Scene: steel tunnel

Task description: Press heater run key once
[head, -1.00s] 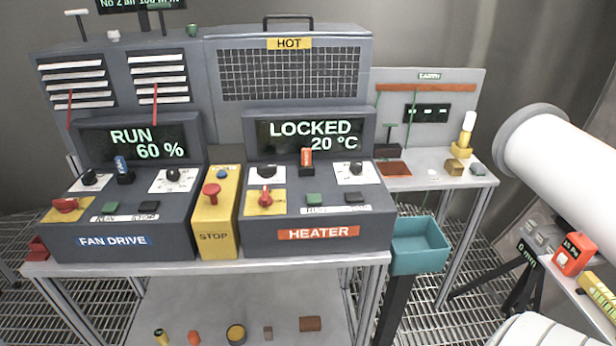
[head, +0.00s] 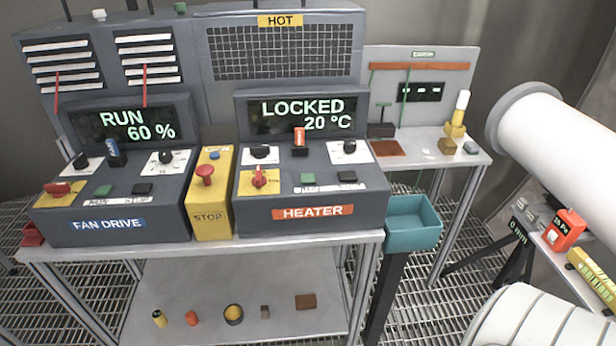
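The heater panel (head: 312,214) stands on the right of the bench, with an orange HEATER label. Its display (head: 302,116) reads LOCKED, 20 °C. On its top face are a green key (head: 308,178) and a dark key (head: 347,177), with a white label strip below them whose words are too small to read. A red rotary switch (head: 259,178) sits on a yellow plate at the left. An orange-topped switch (head: 299,140) and two black knobs are behind the keys. Neither of my grippers is in view.
The fan drive panel (head: 110,223) reads RUN, 60 %. A yellow STOP box (head: 212,218) with a red button stands between the panels. A teal bin (head: 412,224) is right of the bench. A white cylinder (head: 560,130) fills the right side. Small items lie on the lower shelf.

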